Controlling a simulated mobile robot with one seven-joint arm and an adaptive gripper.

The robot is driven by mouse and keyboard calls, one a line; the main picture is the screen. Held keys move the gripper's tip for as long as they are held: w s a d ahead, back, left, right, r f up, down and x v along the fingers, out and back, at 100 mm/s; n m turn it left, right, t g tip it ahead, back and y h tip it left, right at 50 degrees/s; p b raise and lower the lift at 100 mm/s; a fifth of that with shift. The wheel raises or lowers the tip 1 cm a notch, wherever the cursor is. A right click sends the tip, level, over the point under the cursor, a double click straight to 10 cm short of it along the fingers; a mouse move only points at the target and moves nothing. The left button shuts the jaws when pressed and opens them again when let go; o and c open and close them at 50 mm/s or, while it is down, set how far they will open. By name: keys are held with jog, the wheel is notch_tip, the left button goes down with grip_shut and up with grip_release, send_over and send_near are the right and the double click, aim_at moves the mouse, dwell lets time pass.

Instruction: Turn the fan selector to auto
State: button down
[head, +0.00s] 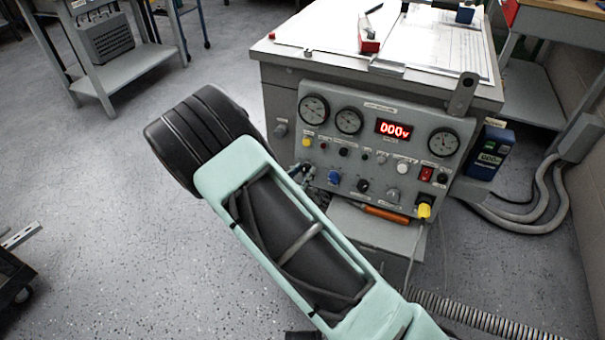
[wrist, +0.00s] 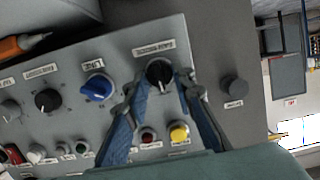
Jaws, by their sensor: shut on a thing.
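The control panel (head: 375,135) is on the front of a grey cabinet. In the wrist view, which shows the panel upside down, my gripper (wrist: 158,84) has its blue-padded fingers on either side of a black knob (wrist: 160,73) and is shut on it. A label (wrist: 154,48) beside this knob is too blurred to read surely; I take the knob for the fan selector. Its pointer direction is hard to make out. In the head view my gripper (head: 307,173) is at the panel's lower left and hides this knob.
A blue knob (wrist: 97,88) and another black knob (wrist: 47,100) sit beside the gripped one. A yellow button (wrist: 179,133) and a red button (wrist: 148,135) are close to the fingers. An orange-handled tool (head: 386,214) lies below the panel.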

dwell(0.5)
jog(key=c, duration=1.6)
grip_release()
jog(key=v, duration=1.2)
jog(key=shift+a, duration=0.1)
